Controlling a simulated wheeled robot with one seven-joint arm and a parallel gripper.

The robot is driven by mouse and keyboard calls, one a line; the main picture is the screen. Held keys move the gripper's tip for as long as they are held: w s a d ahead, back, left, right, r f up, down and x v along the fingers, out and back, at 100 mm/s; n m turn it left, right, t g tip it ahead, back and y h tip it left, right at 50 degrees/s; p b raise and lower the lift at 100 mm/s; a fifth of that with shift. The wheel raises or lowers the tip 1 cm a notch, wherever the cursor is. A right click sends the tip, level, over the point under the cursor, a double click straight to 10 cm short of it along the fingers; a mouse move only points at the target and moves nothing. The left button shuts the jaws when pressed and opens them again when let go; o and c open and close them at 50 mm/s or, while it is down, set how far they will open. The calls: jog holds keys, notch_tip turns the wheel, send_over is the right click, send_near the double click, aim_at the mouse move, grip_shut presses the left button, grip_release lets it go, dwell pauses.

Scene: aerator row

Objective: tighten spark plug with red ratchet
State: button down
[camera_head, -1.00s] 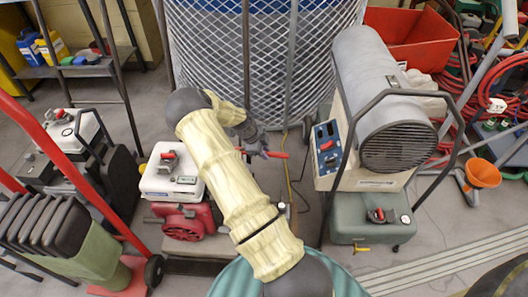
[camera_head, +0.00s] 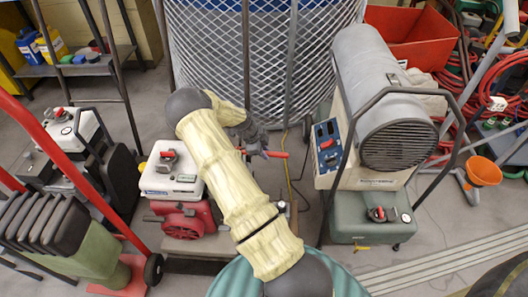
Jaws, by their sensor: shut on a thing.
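My gripper (camera_head: 256,147) is at the end of my cream-sleeved arm, above the right side of a small engine with a white tank (camera_head: 171,174) and a red recoil housing (camera_head: 182,221). It is shut on the red ratchet (camera_head: 274,154), whose red handle sticks out level to the right of the jaws. A small red piece of it shows left of the gripper. My arm hides most of the engine's right side, and I cannot make out the spark plug or whether the ratchet sits on it.
A grey cylindrical heater (camera_head: 383,95) with a black tube frame stands to the right, over a green tank (camera_head: 370,217). A mesh-covered blue drum (camera_head: 262,60) stands behind. A red hand truck (camera_head: 85,165) is at left. An orange funnel (camera_head: 483,172) lies far right.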

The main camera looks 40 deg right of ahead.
dwell(0.5)
jog(key=shift+w+d+r+n+p, duration=0.35)
jog(key=shift+r+n, duration=0.1)
jog(key=shift+n, duration=0.15)
jog(key=shift+f+b, duration=0.35)
jog(key=shift+f, duration=0.25)
dwell(0.9)
jog(key=shift+s+a+r, duration=0.1)
jog(key=shift+a, duration=0.05)
jog(key=shift+s+a+r+m+g+p, duration=0.15)
jog(key=shift+s+a+r+m+p, duration=0.2)
jog(key=shift+m, duration=0.2)
jog(key=shift+s+a+r+m+g+p, duration=0.2)
jog(key=shift+m+p, duration=0.2)
jog(key=shift+m, duration=0.15)
jog(key=shift+f, duration=0.2)
jog(key=shift+f, duration=0.3)
